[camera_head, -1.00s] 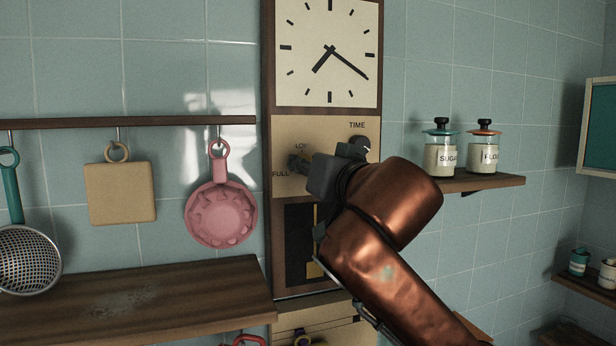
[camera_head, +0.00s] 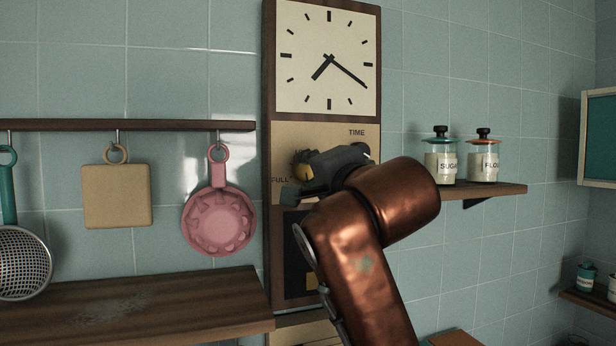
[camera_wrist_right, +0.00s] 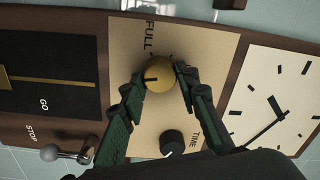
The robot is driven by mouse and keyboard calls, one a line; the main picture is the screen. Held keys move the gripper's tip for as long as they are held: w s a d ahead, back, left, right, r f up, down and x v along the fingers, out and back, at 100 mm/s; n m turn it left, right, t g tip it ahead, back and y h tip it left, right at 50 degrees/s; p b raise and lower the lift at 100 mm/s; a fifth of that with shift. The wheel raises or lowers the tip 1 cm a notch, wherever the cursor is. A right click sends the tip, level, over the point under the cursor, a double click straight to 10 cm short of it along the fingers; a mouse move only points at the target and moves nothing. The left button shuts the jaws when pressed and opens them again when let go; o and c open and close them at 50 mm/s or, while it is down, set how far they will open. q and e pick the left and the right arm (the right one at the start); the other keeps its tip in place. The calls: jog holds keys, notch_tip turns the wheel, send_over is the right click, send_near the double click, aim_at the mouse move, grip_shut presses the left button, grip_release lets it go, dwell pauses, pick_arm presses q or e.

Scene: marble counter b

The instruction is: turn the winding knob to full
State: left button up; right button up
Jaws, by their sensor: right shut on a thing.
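The brass winding knob (camera_wrist_right: 158,74) is on the cream panel of the wall clock, with a dark pointer line across its face. In the wrist view the line points roughly left, and the word FULL (camera_wrist_right: 148,36) stands above the knob. My right gripper (camera_wrist_right: 160,86) has its two dark fingers on either side of the knob and is shut on it. In the head view the gripper (camera_head: 298,178) hides most of the knob (camera_head: 301,170); FULL (camera_head: 280,180) shows at its left. My left gripper is not in view.
A dark TIME knob (camera_wrist_right: 172,143) sits close to the fingers. A lever (camera_wrist_right: 52,153) is by the STOP and GO marks. The clock face (camera_head: 328,58) is above. A pink pan (camera_head: 218,222) hangs left; a shelf with jars (camera_head: 440,160) is right.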

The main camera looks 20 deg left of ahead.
jog(key=m, duration=0.4)
jog(key=shift+f, duration=0.1)
jog(key=m, duration=0.2)
jog(key=shift+a+m+h, duration=0.1)
jog(key=shift+m+h, duration=0.2)
jog(key=shift+m, duration=0.1)
jog(key=m+p, duration=0.2)
jog(key=m, duration=0.3)
jog(key=shift+f, duration=0.1)
jog(key=shift+f+m+p, duration=0.1)
jog(key=shift+m+p, duration=0.55)
jog(key=shift+m, duration=0.65)
jog(key=shift+f, duration=0.1)
jog(key=o, duration=1.1)
jog(key=shift+o, duration=0.3)
jog(key=shift+r, duration=0.2)
